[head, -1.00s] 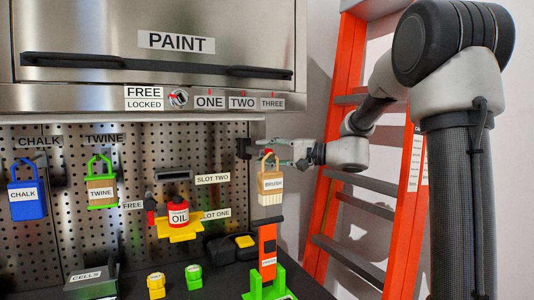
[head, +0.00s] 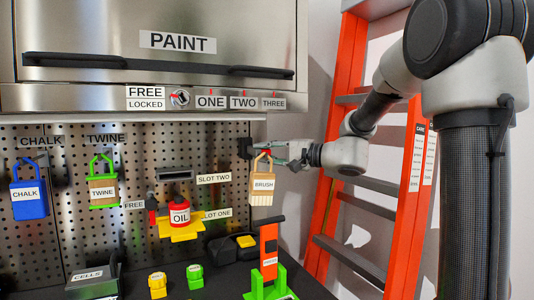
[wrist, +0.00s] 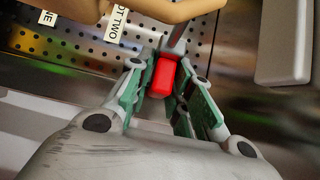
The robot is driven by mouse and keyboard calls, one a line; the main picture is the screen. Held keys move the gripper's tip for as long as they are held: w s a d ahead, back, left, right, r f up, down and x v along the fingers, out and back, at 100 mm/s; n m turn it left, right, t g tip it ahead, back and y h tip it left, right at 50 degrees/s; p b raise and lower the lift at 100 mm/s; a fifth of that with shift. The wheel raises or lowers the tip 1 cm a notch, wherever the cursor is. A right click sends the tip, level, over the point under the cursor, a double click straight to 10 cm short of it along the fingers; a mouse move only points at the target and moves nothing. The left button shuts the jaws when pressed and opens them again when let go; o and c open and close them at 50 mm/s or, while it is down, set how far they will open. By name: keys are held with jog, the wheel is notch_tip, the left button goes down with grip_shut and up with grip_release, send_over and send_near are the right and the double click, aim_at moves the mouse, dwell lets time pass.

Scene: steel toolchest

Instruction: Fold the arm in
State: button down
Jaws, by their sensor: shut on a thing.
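My gripper (head: 282,153) is at the right edge of the pegboard, beside a dark fitting (head: 244,148). In the wrist view its green-padded fingers (wrist: 164,84) are closed on a small red block (wrist: 163,76) at the end of a dark stem (wrist: 177,38). The tan brush (head: 263,187) hangs upright just below the fingers. Its handle loop reaches up to fingertip level; I cannot tell what it hangs on. A tan curved piece, likely that handle, crosses the top of the wrist view (wrist: 165,10). My arm is extended from the right.
An orange ladder (head: 335,170) stands behind my arm. The steel paint cabinet (head: 180,85) is above. Chalk (head: 29,203) and twine (head: 103,193) hang at left. A red oil can (head: 179,215) sits on a yellow holder. An orange-and-green stand (head: 268,255) is below the brush.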

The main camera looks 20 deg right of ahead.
jog(key=c, duration=1.4)
grip_release()
jog(key=shift+d, duration=0.1)
jog(key=v, duration=1.1)
jog(key=shift+s+d, duration=0.25)
jog(key=shift+s, duration=0.1)
